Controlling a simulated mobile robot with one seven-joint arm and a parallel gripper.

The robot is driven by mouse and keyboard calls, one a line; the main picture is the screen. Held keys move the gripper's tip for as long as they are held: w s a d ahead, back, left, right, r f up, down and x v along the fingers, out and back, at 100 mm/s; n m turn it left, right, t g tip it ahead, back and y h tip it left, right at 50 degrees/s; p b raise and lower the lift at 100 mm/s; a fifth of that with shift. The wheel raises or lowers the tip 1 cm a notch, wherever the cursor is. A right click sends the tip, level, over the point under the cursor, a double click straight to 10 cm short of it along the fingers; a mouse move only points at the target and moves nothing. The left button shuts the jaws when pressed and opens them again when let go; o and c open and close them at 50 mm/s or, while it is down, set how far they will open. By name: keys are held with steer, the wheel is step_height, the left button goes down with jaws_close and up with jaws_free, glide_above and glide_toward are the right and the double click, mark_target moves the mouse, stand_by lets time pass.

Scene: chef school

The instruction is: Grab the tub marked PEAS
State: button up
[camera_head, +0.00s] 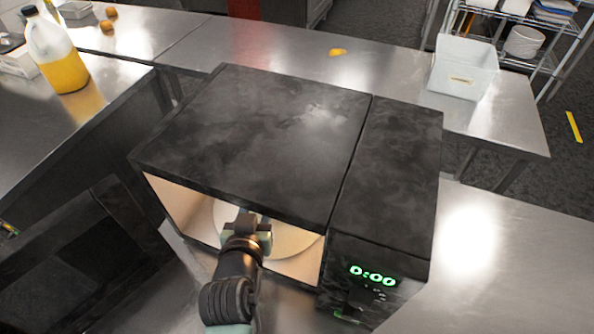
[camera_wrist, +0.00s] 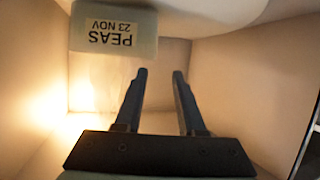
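The tub marked PEAS (camera_wrist: 112,30) is a pale container with a label reading PEAS, 23 NOV. It shows upside down at the top left of the wrist view, ahead of my fingertips and off to the left of them. A gap shows between the fingers and the tub. My gripper (camera_wrist: 160,74) is open with nothing between its fingers. In the head view, my gripper (camera_head: 256,232) reaches through the open front of the black microwave (camera_head: 265,130). The tub is hidden there by the microwave's top.
A round pale plate (camera_head: 290,238) lies inside the microwave, with lit walls close around my gripper. The dark open door (camera_head: 105,245) stands at left. A jug of yellow liquid (camera_head: 62,68) and a white bin (camera_head: 463,72) stand on the steel counters.

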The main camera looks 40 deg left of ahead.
steer(key=shift+x, duration=0.75)
steer(key=shift+w+d+p+x, duration=0.15)
steer(key=shift+p+x, duration=0.2)
steer(key=shift+x, duration=0.6)
steer(key=shift+w+d+p+x, duration=0.1)
steer(key=shift+d+p+x, duration=0.15)
steer(key=shift+x, duration=0.75)
steer(key=shift+w+a+f, duration=0.3)
steer(key=shift+w+a, duration=0.1)
steer(key=shift+w, duration=0.1)
jaws_close()
